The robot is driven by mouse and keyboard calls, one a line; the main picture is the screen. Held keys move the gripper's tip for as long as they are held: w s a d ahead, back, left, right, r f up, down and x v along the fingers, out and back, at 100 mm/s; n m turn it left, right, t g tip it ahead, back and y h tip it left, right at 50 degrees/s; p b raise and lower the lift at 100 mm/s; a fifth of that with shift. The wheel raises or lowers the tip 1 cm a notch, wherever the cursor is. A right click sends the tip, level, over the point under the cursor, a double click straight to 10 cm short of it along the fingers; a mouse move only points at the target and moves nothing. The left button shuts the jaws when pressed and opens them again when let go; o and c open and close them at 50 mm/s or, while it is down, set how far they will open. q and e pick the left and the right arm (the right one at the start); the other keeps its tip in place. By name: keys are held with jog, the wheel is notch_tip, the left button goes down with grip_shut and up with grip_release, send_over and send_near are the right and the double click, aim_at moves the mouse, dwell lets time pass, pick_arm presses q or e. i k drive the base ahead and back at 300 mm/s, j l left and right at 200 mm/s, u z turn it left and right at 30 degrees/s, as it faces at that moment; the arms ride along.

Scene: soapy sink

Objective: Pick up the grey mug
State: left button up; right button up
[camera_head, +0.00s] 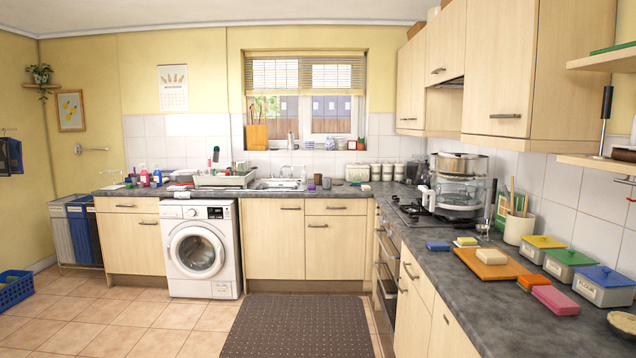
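Small cups stand on the grey worktop just right of the sink (277,184), against the far wall and under the window. A dark grey mug-like cup (327,183) is among them, with a darker brownish cup (318,179) close beside it on the left. They are far off and small, so I cannot tell for sure which is the grey mug, nor see a handle. Neither of my grippers is in view, and nothing touches the cups.
A dish rack (222,179) stands left of the sink, above the washing machine (199,250). The right worktop (450,275) holds a steamer (460,185), an orange board (491,264) and lidded boxes. A dark mat (297,328) lies on open tiled floor.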

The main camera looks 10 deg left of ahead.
aim_at(327, 180)
jog(key=i+u, duration=0.2)
jog(key=i, duration=0.4)
jog(key=i+u, duration=0.1)
jog(key=i, duration=2.5)
jog(key=j, duration=0.05)
